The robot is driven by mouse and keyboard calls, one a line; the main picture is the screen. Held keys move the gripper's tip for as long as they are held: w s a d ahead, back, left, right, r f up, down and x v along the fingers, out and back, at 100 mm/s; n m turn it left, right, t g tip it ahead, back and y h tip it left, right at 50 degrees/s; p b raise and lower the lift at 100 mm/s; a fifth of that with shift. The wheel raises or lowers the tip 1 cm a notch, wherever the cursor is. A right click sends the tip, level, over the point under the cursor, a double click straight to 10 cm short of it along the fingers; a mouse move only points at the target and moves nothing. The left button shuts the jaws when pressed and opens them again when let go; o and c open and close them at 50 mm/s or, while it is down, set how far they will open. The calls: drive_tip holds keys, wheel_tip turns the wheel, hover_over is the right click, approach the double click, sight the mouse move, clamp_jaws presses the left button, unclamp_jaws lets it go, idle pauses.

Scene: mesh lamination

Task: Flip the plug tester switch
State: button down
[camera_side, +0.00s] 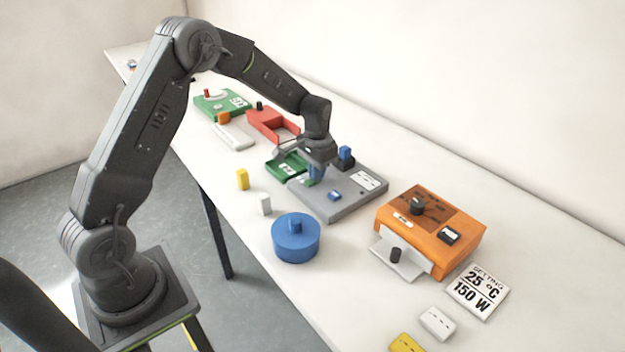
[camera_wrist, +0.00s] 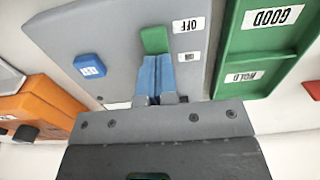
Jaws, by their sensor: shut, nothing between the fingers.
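The plug tester is a grey flat box (camera_side: 345,203), which also fills the middle of the wrist view (camera_wrist: 110,30). In the wrist view, a green switch (camera_wrist: 154,40) stands on it beside a white OFF label (camera_wrist: 188,25). My gripper (camera_wrist: 157,60) has its two blue fingers shut together with nothing between them. The fingertips are right at the green switch; I cannot tell whether they touch it. In the side view, my gripper (camera_side: 315,174) points down over the tester's left part and the switch is hidden. A small blue part (camera_side: 334,195) sits on the tester.
A blue piece on a black block (camera_side: 345,156) stands behind. An orange box (camera_side: 440,225) is on the right, a blue round lidded thing (camera_side: 295,240) in front.

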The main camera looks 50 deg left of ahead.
drive_tip(key=shift+r, duration=3.45)
